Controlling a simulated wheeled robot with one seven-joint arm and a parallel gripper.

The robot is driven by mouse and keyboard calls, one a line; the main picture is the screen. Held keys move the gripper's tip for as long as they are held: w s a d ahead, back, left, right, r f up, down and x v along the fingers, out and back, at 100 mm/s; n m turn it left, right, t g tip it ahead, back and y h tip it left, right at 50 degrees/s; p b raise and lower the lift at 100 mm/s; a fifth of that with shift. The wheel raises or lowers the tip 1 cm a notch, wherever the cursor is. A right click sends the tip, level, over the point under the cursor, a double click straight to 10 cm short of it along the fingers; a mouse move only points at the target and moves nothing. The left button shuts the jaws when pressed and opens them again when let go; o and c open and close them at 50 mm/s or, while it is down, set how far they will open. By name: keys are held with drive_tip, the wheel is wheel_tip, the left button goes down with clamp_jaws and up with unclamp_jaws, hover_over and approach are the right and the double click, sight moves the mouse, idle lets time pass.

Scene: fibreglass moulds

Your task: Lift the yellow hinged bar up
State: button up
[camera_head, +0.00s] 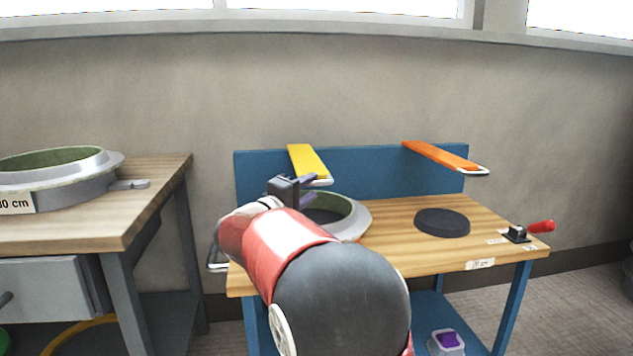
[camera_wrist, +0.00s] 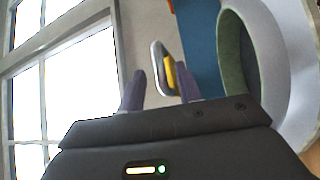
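The yellow hinged bar (camera_head: 306,160) juts forward from the blue back panel of the wooden bench, above a round grey mould. A pale metal loop handle (camera_head: 321,182) is at its near end. In the wrist view the yellow bar (camera_wrist: 169,74) shows end-on with its loop handle (camera_wrist: 156,66). My gripper (camera_head: 304,183) is at the near end of the bar, beside the handle. In the wrist view my gripper (camera_wrist: 162,88) has its two purple-grey fingers apart, with the handle showing in the gap between them. I cannot tell whether either finger touches it.
The round mould (camera_head: 355,217) with a green inside sits on the bench below my gripper. An orange bar (camera_head: 440,156), a dark disc (camera_head: 442,222) and a red-handled lever (camera_head: 540,227) are to the right. Another table with a larger mould (camera_head: 75,185) stands left.

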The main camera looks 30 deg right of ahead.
sight(315, 184)
drive_tip(key=x, duration=0.5)
drive_tip(key=shift+d+p, duration=0.25)
drive_tip(key=shift+p, duration=0.1)
clamp_jaws()
